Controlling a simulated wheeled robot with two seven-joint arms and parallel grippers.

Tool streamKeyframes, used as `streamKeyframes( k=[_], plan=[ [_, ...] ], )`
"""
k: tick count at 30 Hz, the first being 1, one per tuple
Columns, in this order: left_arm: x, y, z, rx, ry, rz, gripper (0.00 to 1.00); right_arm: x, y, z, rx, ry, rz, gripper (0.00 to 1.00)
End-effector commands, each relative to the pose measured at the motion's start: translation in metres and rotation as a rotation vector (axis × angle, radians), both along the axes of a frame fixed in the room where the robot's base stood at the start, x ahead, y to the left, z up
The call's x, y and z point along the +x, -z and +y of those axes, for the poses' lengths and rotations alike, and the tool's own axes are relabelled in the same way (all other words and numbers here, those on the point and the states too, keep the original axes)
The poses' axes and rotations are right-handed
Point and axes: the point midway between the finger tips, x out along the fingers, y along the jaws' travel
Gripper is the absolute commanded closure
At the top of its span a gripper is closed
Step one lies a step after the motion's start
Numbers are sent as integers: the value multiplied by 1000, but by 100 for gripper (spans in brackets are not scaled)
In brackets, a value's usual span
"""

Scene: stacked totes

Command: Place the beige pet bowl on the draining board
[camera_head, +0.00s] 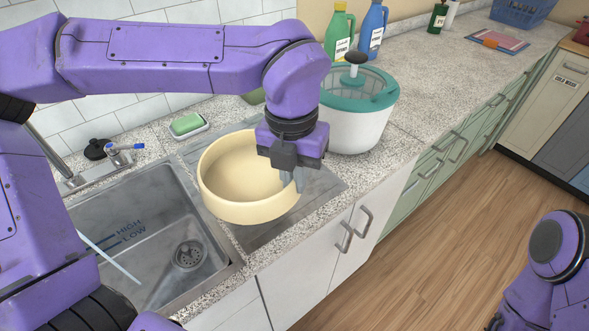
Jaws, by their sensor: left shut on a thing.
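The beige pet bowl (225,181) is round and upright, with its open top facing up. My left gripper (293,181) is shut on the bowl's right rim. The bowl is over the grey draining board (315,190), which shows to its right and below it, beside the sink. I cannot tell whether the bowl's base touches the board. My right arm shows at the lower right, but its gripper is not in view.
The sink (150,235) lies left of the bowl. A green sponge on a dish (188,125) sits behind. A white and teal salad spinner (360,110) stands close on the right. Bottles (372,30) stand farther back. The right counter (440,75) has free room.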

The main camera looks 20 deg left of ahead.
Motion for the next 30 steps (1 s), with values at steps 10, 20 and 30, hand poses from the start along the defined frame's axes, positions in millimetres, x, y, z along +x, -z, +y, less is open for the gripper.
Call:
streamKeyframes(
  k=[10, 20, 30],
  plan=[
    [62, 44, 8, 1, 0, 3, 100, 0, -21, 0, -1, 0, -1, 65],
    [88, 83, 12, 3, 1, 3, 100, 0, -28, 0, -1, 0, -1, 65],
    [88, 107, 12, 0, 1, -2, 100, 0, -29, 0, -1, 0, -1, 65]
  ],
)
